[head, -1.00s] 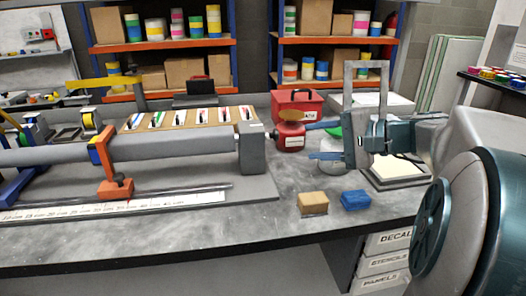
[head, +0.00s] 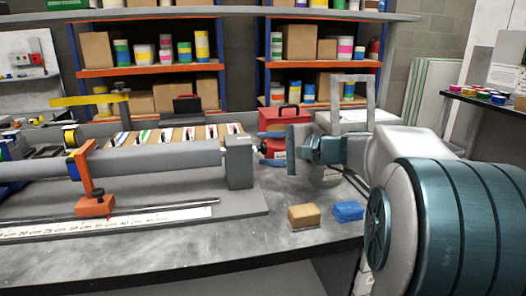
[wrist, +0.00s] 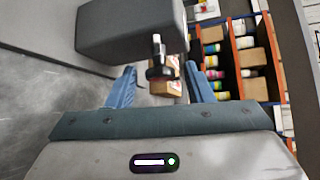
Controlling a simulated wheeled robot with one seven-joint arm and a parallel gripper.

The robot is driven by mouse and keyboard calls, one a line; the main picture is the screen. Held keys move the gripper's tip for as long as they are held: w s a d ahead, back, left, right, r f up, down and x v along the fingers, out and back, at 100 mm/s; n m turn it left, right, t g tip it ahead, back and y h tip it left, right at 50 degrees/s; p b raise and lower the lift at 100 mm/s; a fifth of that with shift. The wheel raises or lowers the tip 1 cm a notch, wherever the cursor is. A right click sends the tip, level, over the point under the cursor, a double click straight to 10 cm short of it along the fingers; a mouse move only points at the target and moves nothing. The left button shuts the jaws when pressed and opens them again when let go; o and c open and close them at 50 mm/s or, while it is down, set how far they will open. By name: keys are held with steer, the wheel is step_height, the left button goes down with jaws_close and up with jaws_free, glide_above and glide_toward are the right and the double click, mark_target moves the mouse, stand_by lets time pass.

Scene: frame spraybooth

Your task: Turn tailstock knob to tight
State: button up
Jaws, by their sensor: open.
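The tailstock is the grey block (head: 239,165) at the right end of the long grey tube in the head view. It also shows at the upper left of the wrist view (wrist: 120,30). Its dark knob (wrist: 158,72), with a pale-tipped lever pointing up in the picture, sticks out from the block's end. My gripper (head: 268,149) is just right of the tailstock, fingers pointing at it. In the wrist view my gripper (wrist: 159,84) is open, with its blue fingers on either side of the knob and gaps at both sides.
A tan block (head: 304,216) and a blue block (head: 347,211) lie on the bench at front right. A red box (head: 279,119) stands behind my gripper. An orange clamp (head: 95,206) stands beside the tube. The bench front is mostly clear.

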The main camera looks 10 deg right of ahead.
steer(key=shift+x, duration=0.85)
steer(key=c, duration=0.9)
steer(key=shift+r, duration=0.1)
